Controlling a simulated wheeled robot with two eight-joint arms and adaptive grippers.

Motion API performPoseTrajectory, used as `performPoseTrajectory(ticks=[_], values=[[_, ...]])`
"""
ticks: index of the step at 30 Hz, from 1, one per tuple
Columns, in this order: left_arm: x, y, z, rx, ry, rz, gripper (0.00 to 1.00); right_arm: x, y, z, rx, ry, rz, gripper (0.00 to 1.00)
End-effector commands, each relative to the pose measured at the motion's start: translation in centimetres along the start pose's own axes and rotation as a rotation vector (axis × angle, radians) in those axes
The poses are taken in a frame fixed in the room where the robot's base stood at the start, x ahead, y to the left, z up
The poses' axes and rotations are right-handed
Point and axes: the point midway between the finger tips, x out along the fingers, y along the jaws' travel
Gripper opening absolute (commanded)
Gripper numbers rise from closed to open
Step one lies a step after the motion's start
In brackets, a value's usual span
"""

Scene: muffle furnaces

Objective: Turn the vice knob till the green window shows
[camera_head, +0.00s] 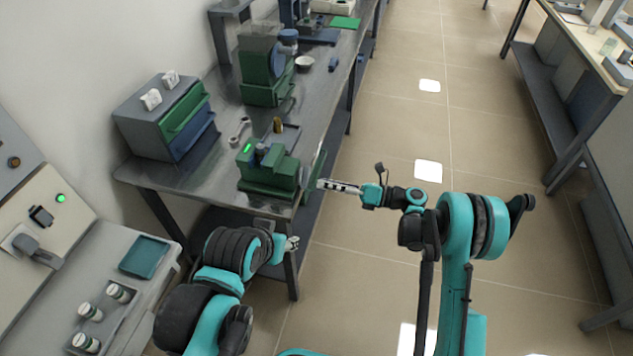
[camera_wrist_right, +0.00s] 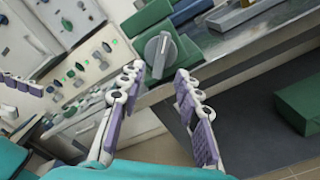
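The green vice (camera_head: 268,175) stands at the near end of the metal bench. A small bright green patch (camera_head: 247,148) shows at its upper left; I cannot tell if this is the window. In the right wrist view, the grey round knob (camera_wrist_right: 160,54) with a raised bar handle sits on a green body. My right gripper (camera_head: 322,184) is open, its purple-padded fingers (camera_wrist_right: 160,73) spread with the knob ahead between their tips; contact is not clear. My left gripper (camera_head: 291,243) is low by the bench's front leg, away from the vice; its fingers are too small to read.
A wrench (camera_head: 239,130) lies behind the vice, and a larger green machine (camera_head: 264,70) stands farther back. A drawer cabinet (camera_head: 167,116) is at the left. The bench edge (camera_head: 330,125) runs beside the vice; open tiled floor (camera_head: 385,130) lies to the right.

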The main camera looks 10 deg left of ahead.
Motion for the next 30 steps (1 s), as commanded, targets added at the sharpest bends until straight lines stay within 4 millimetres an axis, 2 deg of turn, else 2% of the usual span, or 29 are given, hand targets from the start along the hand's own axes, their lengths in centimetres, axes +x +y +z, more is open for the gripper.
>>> performPoseTrajectory(ticks=[1, 6, 12, 30], values=[[0.0, 0.0, 0.0, 0.0, 0.0, 0.0, 0.46, -1.4, -0.1, 0.1, 0.0, -0.003, -0.003, 0.34], [0.0, 0.0, 0.0, 0.0, 0.0, 0.0, 0.46, -4.9, -0.1, 0.0, 0.0, -0.002, -0.003, 0.34], [0.0, 0.0, 0.0, 0.0, 0.0, 0.0, 0.46, -7.3, 0.0, 0.0, 0.0, 0.0, -0.001, 0.34], [0.0, 0.0, 0.0, 0.0, 0.0, 0.0, 0.46, -7.7, 0.0, 0.0, -0.002, 0.002, -0.002, 0.34]])
